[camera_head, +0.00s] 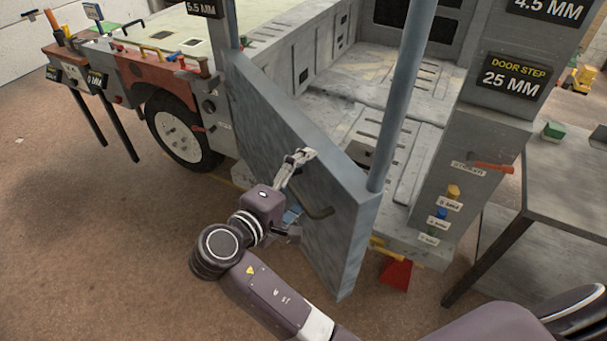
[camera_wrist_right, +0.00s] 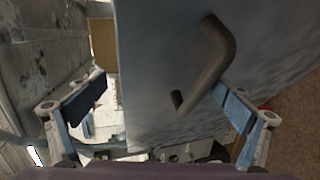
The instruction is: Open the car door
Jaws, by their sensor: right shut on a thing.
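The car door (camera_head: 333,240) is a thick blue-grey panel with a tall post at its edge. It stands at an angle out from the vehicle frame, with a gap to the sill. A dark bent handle (camera_head: 321,212) is on its outer face; the handle also shows in the right wrist view (camera_wrist_right: 220,55). My right gripper (camera_head: 297,187) is at the outer face, beside the handle. In the wrist view its fingers are wide apart, with the door panel between them. It is shut on the door; the exact contact is hard to see. My left gripper is out of view.
The door opening shows a bare grey floor (camera_head: 375,75). A pillar (camera_head: 485,140) with a DOOR STEP sign stands to its right. A grey table (camera_head: 560,190) is at far right. A wheel (camera_head: 180,135) is at left. The brown floor (camera_head: 90,230) in front is clear.

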